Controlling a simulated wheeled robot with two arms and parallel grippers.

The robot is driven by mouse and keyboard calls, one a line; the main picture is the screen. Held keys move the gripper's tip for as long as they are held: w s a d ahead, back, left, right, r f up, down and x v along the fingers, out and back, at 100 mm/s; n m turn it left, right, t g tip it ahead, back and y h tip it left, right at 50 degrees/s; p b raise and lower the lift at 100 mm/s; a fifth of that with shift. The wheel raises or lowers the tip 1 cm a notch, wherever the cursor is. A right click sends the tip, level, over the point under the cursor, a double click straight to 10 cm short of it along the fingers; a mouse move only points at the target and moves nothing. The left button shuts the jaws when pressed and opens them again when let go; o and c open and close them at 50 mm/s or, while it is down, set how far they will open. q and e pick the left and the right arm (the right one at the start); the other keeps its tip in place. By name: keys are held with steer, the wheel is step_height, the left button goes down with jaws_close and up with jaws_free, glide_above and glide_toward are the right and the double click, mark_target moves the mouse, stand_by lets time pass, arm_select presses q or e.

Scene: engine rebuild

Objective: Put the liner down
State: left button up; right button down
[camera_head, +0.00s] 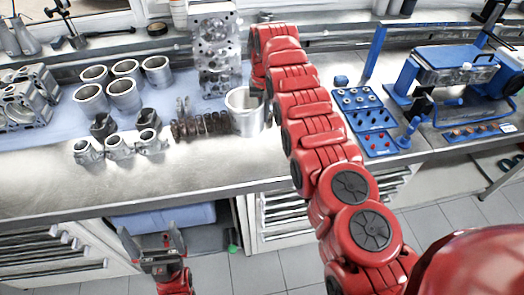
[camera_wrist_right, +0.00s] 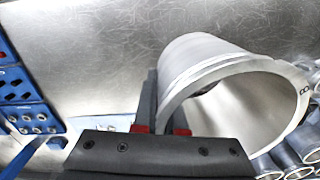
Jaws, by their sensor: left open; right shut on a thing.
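The liner (camera_head: 244,118), a pale metal cylinder with an open top, is at the right end of a row of small dark parts on the bench. In the right wrist view the liner (camera_wrist_right: 205,65) fills the middle. My right gripper (camera_wrist_right: 162,105) is shut on its wall, one finger inside and one outside. In the head view my red right arm hides most of that gripper. Whether the liner's base touches the bench, I cannot tell. My left gripper (camera_head: 152,238) is open and empty, low in front of the bench edge.
Several other liners (camera_head: 123,95) stand on the blue mat at left, with pistons (camera_head: 119,148) in front. A cylinder head (camera_head: 216,50) stands behind the liner. A blue tray (camera_head: 365,118) lies right of my arm. The bench front is clear.

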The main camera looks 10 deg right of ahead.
steer(key=shift+a, duration=0.25)
steer(key=shift+a+f+p, duration=0.2)
steer(key=shift+a+p, duration=0.4)
steer(key=shift+a, duration=0.05)
steer(key=shift+s+a+m, duration=0.1)
steer(key=shift+a+m, duration=0.1)
steer(key=shift+m, duration=0.1)
steer(key=shift+a+f, duration=0.15)
steer(key=shift+a, duration=0.15)
steer(key=shift+p, duration=0.3)
steer(key=shift+a, duration=0.25)
steer(key=shift+a+f+p, duration=0.15)
steer(key=shift+a+p, duration=0.1)
steer(key=shift+p, duration=0.1)
steer(key=shift+s+a+f+p, duration=0.15)
steer(key=shift+a+f+p, duration=0.15)
steer(key=shift+a, duration=0.4)
